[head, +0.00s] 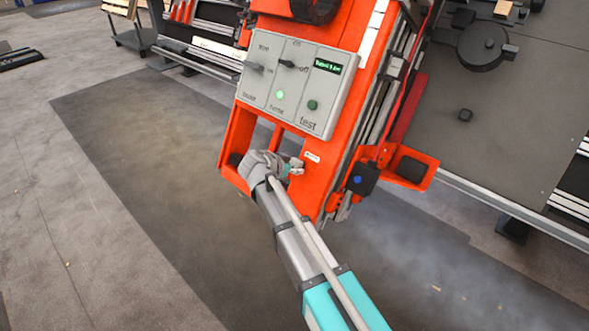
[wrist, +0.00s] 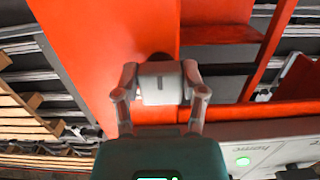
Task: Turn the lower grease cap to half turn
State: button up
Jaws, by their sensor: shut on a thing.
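My gripper (head: 296,166) is at the lower part of the orange frame, just below the control panel and beside a small white label (head: 312,157). In the wrist view, its two fingers (wrist: 160,74) close from left and right on a pale grey block with a short dark mark, which I take to be the lower grease cap (wrist: 160,88). The mark runs up and down in the picture. A dark rounded part shows just behind the block, against the orange plate. In the head view I cannot make out the cap at the fingers.
The grey control panel (head: 293,111) has switches, a lit green lamp (head: 280,95) and a small display (head: 327,67). An orange bracket (head: 408,167) juts out to the right. A dark machine bed (head: 500,120) fills the right side. Open floor (head: 110,240) lies at the left.

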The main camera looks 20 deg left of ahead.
jog(key=shift+s+d, duration=0.1)
jog(key=shift+s, duration=0.05)
jog(key=o, duration=1.1)
jog(key=shift+o, duration=0.2)
jog(key=shift+r, duration=0.15)
